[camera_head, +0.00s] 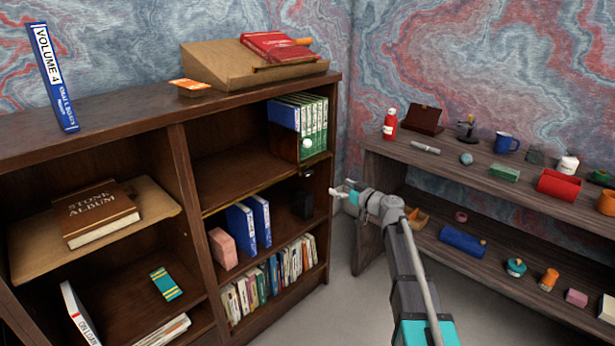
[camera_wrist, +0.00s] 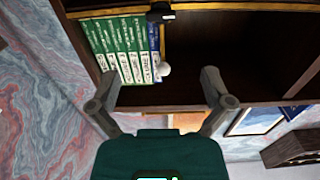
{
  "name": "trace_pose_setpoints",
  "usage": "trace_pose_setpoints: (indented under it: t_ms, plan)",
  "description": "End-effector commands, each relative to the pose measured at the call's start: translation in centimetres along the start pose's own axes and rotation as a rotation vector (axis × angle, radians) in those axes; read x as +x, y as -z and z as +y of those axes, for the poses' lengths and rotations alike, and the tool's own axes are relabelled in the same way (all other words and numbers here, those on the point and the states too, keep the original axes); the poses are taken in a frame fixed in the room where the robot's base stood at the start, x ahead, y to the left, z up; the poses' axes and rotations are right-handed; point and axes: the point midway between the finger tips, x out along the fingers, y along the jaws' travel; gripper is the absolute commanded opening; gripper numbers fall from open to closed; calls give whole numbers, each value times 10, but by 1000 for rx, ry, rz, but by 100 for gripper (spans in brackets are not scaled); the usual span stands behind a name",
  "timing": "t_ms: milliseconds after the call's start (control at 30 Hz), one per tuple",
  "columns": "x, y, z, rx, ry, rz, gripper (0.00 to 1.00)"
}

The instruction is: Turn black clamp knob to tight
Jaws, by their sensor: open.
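The black clamp knob (camera_head: 307,172) sits at the right end of a thin brass rail (camera_head: 262,185) along the front edge of a bookcase shelf. In the wrist view the black knob (camera_wrist: 160,13) is at the top centre, on the brass rail (camera_wrist: 230,8). Its marking and turn position are too small to read. My gripper (camera_head: 343,190) is in front of the bookcase's right side, just right of and below the knob. In the wrist view my gripper (camera_wrist: 160,82) has its fingers spread apart, with nothing between the tips. The knob lies beyond them, apart from both.
Green and blue volumes (camera_head: 313,120) stand on that shelf beside a white ball (camera_head: 306,142). A dark box (camera_head: 302,204) and blue binders (camera_head: 250,222) stand on the shelf below. A second shelf unit (camera_head: 460,165) with small items is at right. Floor shows between the units.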

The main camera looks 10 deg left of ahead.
Motion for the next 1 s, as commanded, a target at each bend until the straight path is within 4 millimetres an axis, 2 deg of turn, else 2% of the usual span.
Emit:
trace_pose_setpoints:
  t_ms: [267, 467, 667, 1000]
  plan:
    - [1, 0, -1, 1, 1, -1, 100]
    - [10, 0, 0, 1, 2, -1, 100]
    - [31, 0, 0, 1, 4, -2, 100]
    - [84, 0, 0, 1, 4, -2, 100]
